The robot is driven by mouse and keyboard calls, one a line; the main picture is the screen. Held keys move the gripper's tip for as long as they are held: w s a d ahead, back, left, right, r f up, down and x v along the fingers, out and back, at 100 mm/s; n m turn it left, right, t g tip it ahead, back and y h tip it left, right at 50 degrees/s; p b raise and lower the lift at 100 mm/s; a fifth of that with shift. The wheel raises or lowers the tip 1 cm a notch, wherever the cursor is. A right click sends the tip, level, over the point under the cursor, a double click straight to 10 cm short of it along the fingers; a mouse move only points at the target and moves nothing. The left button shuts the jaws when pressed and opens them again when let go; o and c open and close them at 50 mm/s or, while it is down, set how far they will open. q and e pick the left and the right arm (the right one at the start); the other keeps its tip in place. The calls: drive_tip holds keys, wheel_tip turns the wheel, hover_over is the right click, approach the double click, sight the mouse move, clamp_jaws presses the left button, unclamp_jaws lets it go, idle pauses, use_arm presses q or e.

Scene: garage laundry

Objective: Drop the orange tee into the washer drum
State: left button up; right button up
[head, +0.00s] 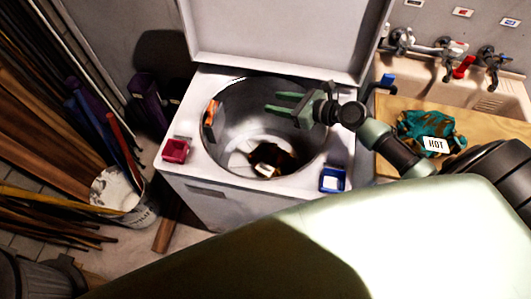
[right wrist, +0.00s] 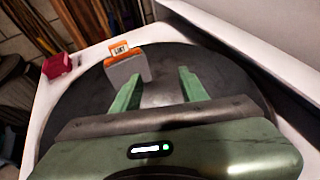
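The washer (head: 185,122) stands with its lid (head: 275,35) up and its round metal drum (head: 232,130) open. A dark, brownish-orange crumpled cloth (head: 285,160) with a pale tag lies at the bottom of the drum; it may be the orange tee, but shadow hides its true colour. My right gripper (head: 270,102) is over the drum opening, above the cloth and apart from it. Its fingers are spread with nothing between them, as the right wrist view (right wrist: 160,76) also shows. My left gripper is not in view.
An orange-topped grey part labelled LINT (right wrist: 122,52) sits at the drum's left rim. A red box (head: 176,150) and a blue box (head: 333,179) sit on the washer top. A teal-and-orange cloth tagged HOT (head: 415,123) lies on a wooden board beside the sink (head: 395,78).

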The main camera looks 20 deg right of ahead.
drive_tip(key=b+v, duration=0.1)
drive_tip(key=v, duration=0.6)
drive_tip(key=shift+s+d+r, duration=0.2)
drive_tip(key=shift+s+d, duration=0.05)
drive_tip(key=shift+s, duration=0.05)
